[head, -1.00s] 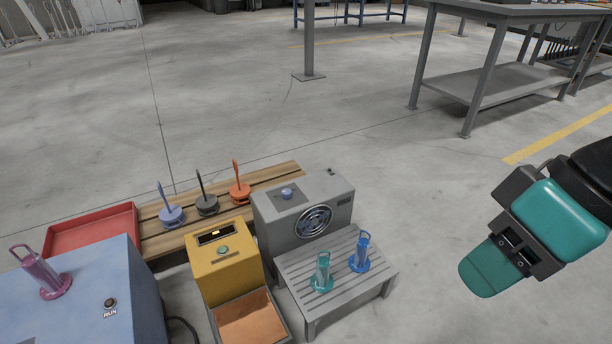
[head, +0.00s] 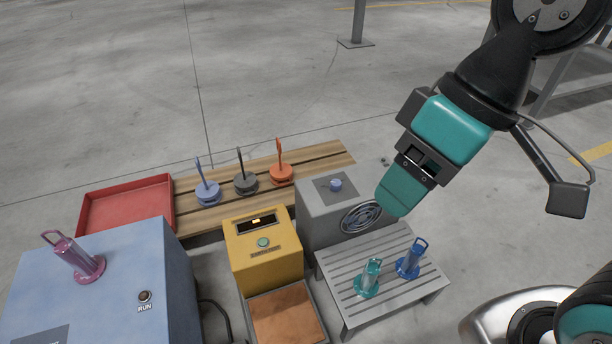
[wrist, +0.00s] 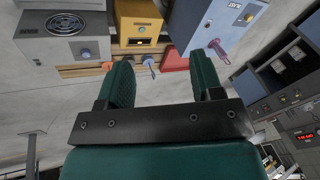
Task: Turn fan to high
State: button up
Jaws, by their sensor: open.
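The fan is a grey box (head: 322,222) with a round dark grille (head: 362,216) on its front and a blue knob (head: 336,185) on a dark plate on top. It also shows in the wrist view, with the grille (wrist: 66,23) and the knob (wrist: 86,53) at the upper left. The knob's setting is too small to read. My gripper (head: 392,196) is in the air to the right of the knob in the head view, apart from it, and hides part of the fan's right side. In the wrist view its two green fingers (wrist: 165,85) are apart with nothing between them.
A slatted grey stand (head: 345,283) holds a teal hooded piece (head: 369,278) and a blue one (head: 411,259) before the fan. A yellow box (head: 264,247) stands left of it. Behind, a wooden pallet (head: 320,165) bears several upright-handled pieces. Open floor lies beyond.

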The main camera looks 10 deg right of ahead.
jog(key=w+n, duration=0.2)
jog(key=w, duration=0.5)
jog(key=n+h, duration=0.4)
jog(key=n, duration=0.8)
send_over(336, 183)
notch_tip(336, 183, down, 21)
jog(key=shift+t, duration=0.3)
notch_tip(336, 183, down, 17)
jog(key=b, duration=0.7)
jog(key=shift+w+b, duration=0.1)
jog(key=shift+b, duration=0.25)
jog(key=shift+r, duration=0.1)
jog(key=c, duration=0.9)
